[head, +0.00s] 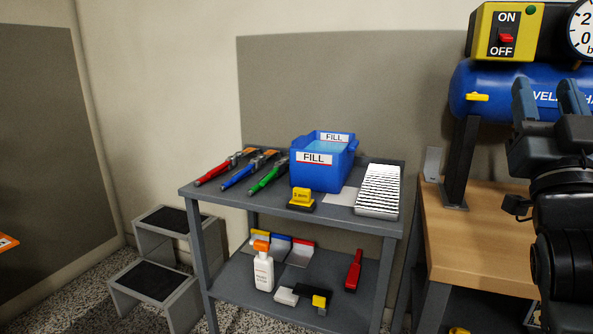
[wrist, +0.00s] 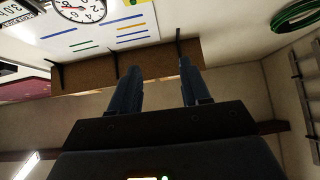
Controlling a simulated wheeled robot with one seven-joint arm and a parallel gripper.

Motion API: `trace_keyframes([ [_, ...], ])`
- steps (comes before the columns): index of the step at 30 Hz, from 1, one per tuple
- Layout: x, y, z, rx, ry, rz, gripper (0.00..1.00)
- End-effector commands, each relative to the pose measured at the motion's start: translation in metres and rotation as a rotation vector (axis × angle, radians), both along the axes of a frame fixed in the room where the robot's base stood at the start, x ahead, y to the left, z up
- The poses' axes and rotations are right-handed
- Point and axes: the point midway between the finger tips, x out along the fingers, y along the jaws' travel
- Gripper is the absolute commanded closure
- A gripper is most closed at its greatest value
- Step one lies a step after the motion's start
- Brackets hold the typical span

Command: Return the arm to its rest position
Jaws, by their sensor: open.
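My gripper (head: 548,98) is at the right of the head view, raised in front of the blue air tank. Its two fingers point up and stand apart with nothing between them. In the wrist view my gripper (wrist: 157,82) also shows its two fingers apart and empty, with the upper wall and ceiling behind. My dark arm runs down the right edge of the head view.
A grey cart (head: 290,219) holds tools, a blue FILL bin (head: 318,173) and a ribbed white block (head: 379,190). A wooden bench (head: 480,234) with the blue tank (head: 490,88) stands right. Grey steps (head: 160,262) stand left. A clock (wrist: 82,10) hangs on the wall.

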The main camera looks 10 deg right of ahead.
Motion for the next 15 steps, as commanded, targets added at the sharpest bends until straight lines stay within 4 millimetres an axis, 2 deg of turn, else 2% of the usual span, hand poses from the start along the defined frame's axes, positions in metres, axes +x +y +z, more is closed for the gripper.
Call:
trace_keyframes([
  [8,-0.001,0.016,-0.04,-0.006,0.078,0.043,0.53],
  [15,-0.01,0.039,-0.097,-0.008,0.186,0.108,0.53],
])
